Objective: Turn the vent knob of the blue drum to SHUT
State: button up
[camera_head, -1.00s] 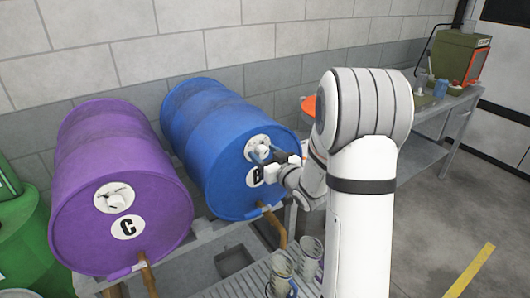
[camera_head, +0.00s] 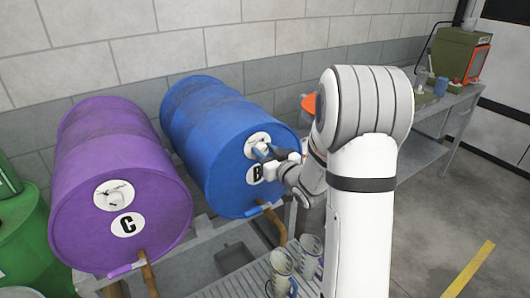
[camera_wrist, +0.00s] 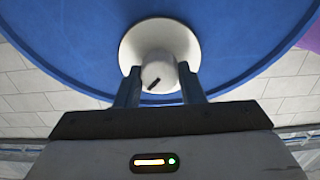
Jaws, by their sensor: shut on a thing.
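The blue drum (camera_head: 215,130) lies on its side on a rack, its end face bearing a white label with the letter B. Its white round vent plate with the vent knob (camera_wrist: 160,74) sits in the upper part of that face. My gripper (camera_wrist: 160,88) is shut on the knob, one finger on each side. In the wrist view a short dark mark on the knob slants. In the head view my gripper (camera_head: 263,152) reaches the drum face and partly covers the vent plate. Any OPEN or SHUT lettering is too small to read.
A purple drum (camera_head: 110,170) marked C lies to the left, with a green drum (camera_head: 25,240) beyond it. Several jugs (camera_head: 283,268) stand on the grated shelf below. A workbench (camera_head: 435,110) with a green machine is at the back right.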

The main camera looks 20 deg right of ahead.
jog(key=shift+f+b, duration=0.15)
jog(key=shift+b, duration=0.15)
jog(key=n+b, duration=0.1)
jog(key=b, duration=0.1)
jog(key=n+b, duration=0.1)
jog(key=b, duration=0.2)
jog(key=shift+f+n, duration=0.25)
jog(key=shift+n, duration=0.05)
jog(key=n+b, duration=0.5)
jog(key=b, duration=0.4)
jog(key=shift+a, duration=0.1)
jog(key=n+b, duration=1)
jog(key=b, duration=0.2)
jog(key=shift+s+r, duration=0.1)
jog(key=shift+r, duration=0.1)
jog(key=o, duration=1)
